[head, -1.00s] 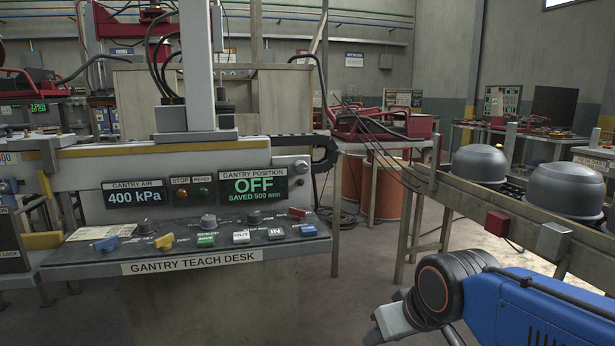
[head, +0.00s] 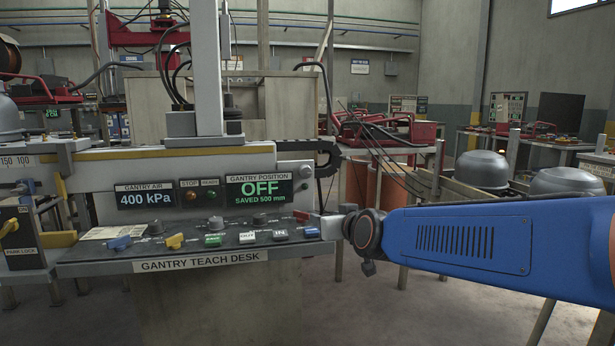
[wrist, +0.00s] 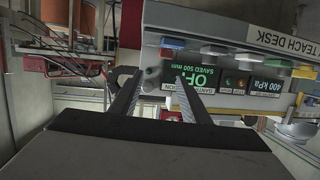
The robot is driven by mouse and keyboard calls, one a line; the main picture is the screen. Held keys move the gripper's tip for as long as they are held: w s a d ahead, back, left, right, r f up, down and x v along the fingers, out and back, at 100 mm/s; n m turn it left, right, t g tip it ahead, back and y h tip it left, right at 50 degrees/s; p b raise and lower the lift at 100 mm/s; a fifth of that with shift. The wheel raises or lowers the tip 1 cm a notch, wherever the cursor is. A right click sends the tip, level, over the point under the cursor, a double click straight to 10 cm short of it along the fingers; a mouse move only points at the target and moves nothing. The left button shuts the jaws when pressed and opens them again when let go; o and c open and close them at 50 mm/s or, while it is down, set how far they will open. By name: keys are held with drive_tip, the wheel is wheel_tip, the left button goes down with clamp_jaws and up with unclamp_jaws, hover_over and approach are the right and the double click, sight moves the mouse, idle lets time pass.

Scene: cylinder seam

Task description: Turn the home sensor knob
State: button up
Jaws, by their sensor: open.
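The gantry teach desk (head: 90,268) stands at left centre in the head view, with several small controls on its top. Grey round knobs (head: 215,223) sit among them, with a yellow knob (head: 174,241) and a blue one (head: 118,243). The small labels cannot be read, so I cannot tell which is the home sensor knob. My gripper (head: 326,224) is at the desk's right end, partly hidden by its angle. In the wrist view my gripper (wrist: 156,84) is open and empty, its fingers pointing towards the desk, which appears upside down. The fingers look apart from the controls.
The gantry position display (head: 258,188) reads OFF, saved 500 mm; the gantry air display (head: 146,195) reads 400 kPa. A red control (head: 300,215) is near my gripper. Metal domes (head: 481,170) stand on a conveyor at right. Floor in front of the desk is clear.

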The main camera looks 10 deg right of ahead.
drive_tip(key=w+r+m+t+h, duration=0.1)
drive_tip(key=w+r+t+h, duration=0.15)
drive_tip(key=w+r, duration=0.35)
approach(307, 174)
drive_tip(key=shift+t+y, duration=0.25)
drive_tip(key=shift+y, duration=0.2)
drive_tip(key=w, duration=0.9)
drive_tip(key=shift+d+f, duration=0.2)
drive_tip(key=c, duration=0.8)
